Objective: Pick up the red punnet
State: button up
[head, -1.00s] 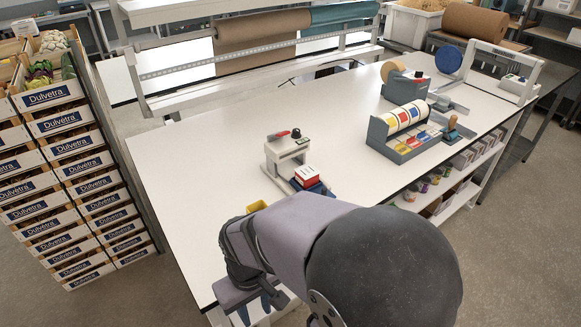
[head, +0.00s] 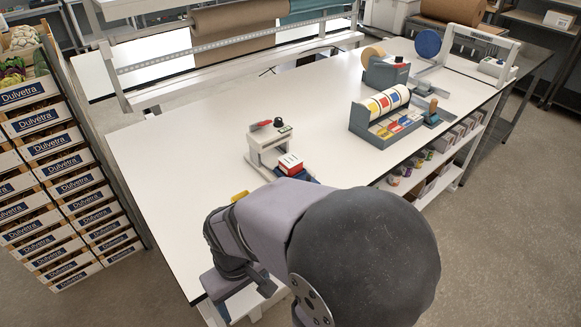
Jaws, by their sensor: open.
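A small red box-like item (head: 290,163) with a white marked top sits on a blue base at the front of the white bench device, in the middle of the table. I cannot tell whether it is the red punnet; no other clear red punnet shows. My gripper (head: 243,299) is low at the table's front-left edge, left of and nearer than the red item, and well apart from it. It is open, mostly hidden by my own wrist, and I see nothing held in it.
A white bench device (head: 267,145) with a red lever stands behind the red item. A yellow thing (head: 240,196) peeks out behind my arm. A grey tape dispenser (head: 385,115) stands to the right. Crates (head: 60,150) are stacked at left. The table's (head: 185,150) left part is clear.

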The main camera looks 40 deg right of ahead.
jog(key=w+d+r+p, duration=0.2)
jog(key=w+r+p, duration=0.3)
jog(key=r+p, duration=0.5)
jog(key=t+b, duration=0.4)
jog(key=b, duration=0.1)
send_near(292, 159)
jog(key=shift+a+f, duration=0.45)
jog(key=shift+f, duration=0.55)
jog(key=shift+a+f, duration=0.4)
jog(key=shift+f, duration=0.6)
jog(key=shift+a+f, duration=0.45)
jog(key=shift+f, duration=0.55)
